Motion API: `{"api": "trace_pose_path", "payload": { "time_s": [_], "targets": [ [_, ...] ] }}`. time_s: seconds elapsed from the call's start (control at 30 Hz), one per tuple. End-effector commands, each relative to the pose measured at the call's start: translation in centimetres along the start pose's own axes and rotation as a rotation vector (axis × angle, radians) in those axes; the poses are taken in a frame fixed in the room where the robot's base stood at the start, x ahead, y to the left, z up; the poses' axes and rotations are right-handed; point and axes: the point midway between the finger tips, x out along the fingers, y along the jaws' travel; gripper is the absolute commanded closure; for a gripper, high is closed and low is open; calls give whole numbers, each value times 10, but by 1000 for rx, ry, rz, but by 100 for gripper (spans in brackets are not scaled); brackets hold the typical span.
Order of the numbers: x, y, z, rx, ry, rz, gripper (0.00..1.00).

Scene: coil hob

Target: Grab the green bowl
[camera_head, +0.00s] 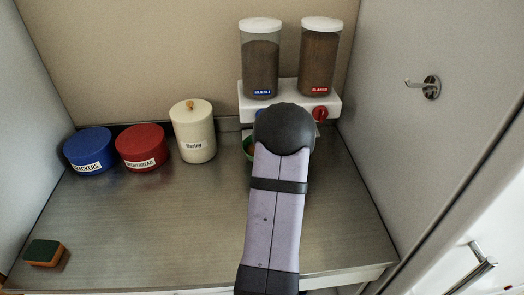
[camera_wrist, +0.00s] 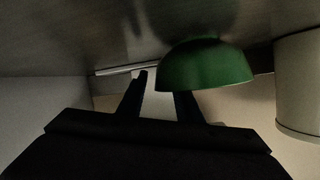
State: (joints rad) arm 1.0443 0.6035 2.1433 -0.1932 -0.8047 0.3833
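The green bowl (camera_wrist: 205,65) shows in the wrist view, which looks upside down, with the bowl's base against the counter and its rim toward my gripper. In the head view only a sliver of the bowl (camera_head: 248,149) shows, left of my arm and below the dispenser. My gripper (camera_wrist: 162,86) is open. One finger shows whole, beside the bowl. The other finger's tip is hidden behind the bowl's wall, so it seems to reach inside the rim. I cannot tell whether either finger touches. In the head view my arm hides the gripper.
A cream canister (camera_head: 193,131) stands left of the bowl. Red (camera_head: 141,147) and blue (camera_head: 88,150) tins stand farther left. A dispenser with two clear jars (camera_head: 261,62) is behind my arm. A sponge (camera_head: 44,252) lies front left. The counter's middle (camera_head: 165,220) is clear.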

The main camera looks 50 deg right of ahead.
Motion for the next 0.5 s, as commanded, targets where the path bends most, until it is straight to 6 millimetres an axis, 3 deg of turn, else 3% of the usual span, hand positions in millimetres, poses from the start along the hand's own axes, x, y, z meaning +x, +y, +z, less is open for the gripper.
{"api": "trace_pose_path", "payload": {
  "time_s": [0.27, 0.4, 0.5],
  "targets": [
    [2, 0, 0, 0, 1, 0, 68],
    [2, 0, 0, 0, 0, 0, 99],
    [2, 0, 0, 0, 0, 0, 100]
  ]
}}
